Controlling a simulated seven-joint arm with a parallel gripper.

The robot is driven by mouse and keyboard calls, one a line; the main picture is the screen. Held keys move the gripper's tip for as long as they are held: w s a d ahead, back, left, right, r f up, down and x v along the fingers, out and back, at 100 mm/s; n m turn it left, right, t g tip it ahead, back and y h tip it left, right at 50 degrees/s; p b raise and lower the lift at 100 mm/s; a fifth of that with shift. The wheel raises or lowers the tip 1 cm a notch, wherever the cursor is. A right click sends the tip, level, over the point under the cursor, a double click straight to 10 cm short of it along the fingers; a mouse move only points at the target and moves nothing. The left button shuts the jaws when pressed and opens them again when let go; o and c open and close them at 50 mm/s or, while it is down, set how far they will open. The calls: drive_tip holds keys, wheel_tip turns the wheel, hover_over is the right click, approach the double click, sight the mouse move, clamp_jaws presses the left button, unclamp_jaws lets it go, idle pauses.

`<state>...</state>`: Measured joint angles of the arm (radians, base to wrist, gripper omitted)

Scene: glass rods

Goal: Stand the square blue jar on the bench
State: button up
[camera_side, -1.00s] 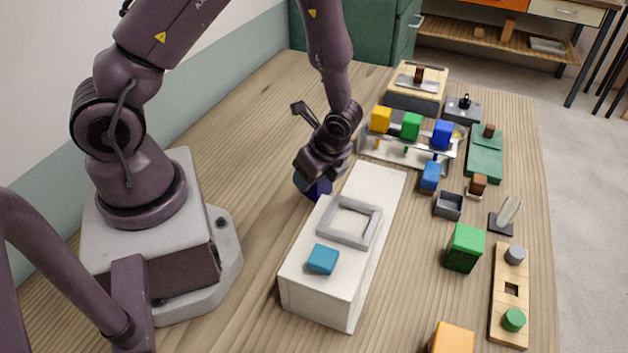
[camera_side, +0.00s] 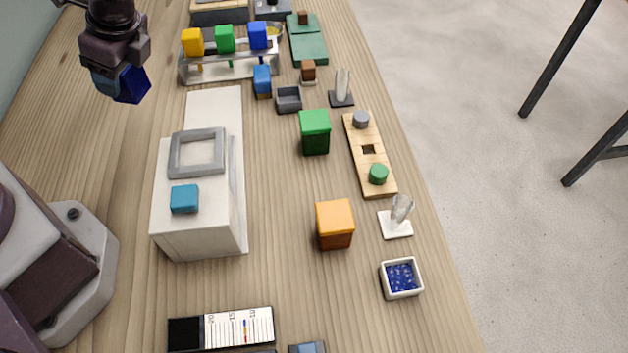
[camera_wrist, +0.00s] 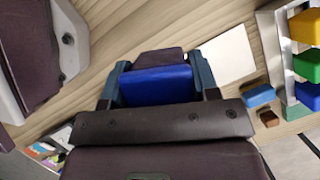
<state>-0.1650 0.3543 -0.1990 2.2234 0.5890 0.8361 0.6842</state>
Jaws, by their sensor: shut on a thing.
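The square blue jar (camera_side: 132,85) is dark blue and hangs below my gripper (camera_side: 118,82) at the upper left of the side view. In the wrist view the jar (camera_wrist: 157,86) sits between the two teal fingers of my gripper (camera_wrist: 157,84), which is shut on it. The jar looks tilted in the side view. It appears clear of the bench (camera_side: 285,205), though its height is hard to judge. Its lower part is partly hidden in the wrist view.
A white stepped block (camera_side: 205,235) with a grey square frame (camera_side: 197,152) and a teal block (camera_side: 184,198) stands right of my gripper. A rack (camera_side: 230,66) with coloured blocks is behind. Green (camera_side: 315,132) and orange (camera_side: 335,223) jars stand farther right.

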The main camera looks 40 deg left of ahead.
drive_tip(key=w+d+r+m+t, duration=0.1)
drive_tip(key=w+d+m+t, duration=0.1)
drive_tip(key=w+d+m, duration=0.65)
drive_tip(key=w+d+m+t, duration=0.2)
drive_tip(key=d+m, duration=0.1)
drive_tip(key=d, duration=0.8)
drive_tip(key=w+d+m+t, duration=0.1)
drive_tip(key=w+d+m, duration=0.1)
drive_tip(key=d, duration=0.9)
drive_tip(key=shift+h, duration=0.4)
drive_tip(key=f, duration=1)
drive_tip(key=shift+s+f, duration=0.2)
drive_tip(key=shift+f, duration=2.35)
drive_tip(key=shift+f, duration=0.1)
drive_tip(key=o, duration=1.1)
drive_tip(key=v, duration=1.2)
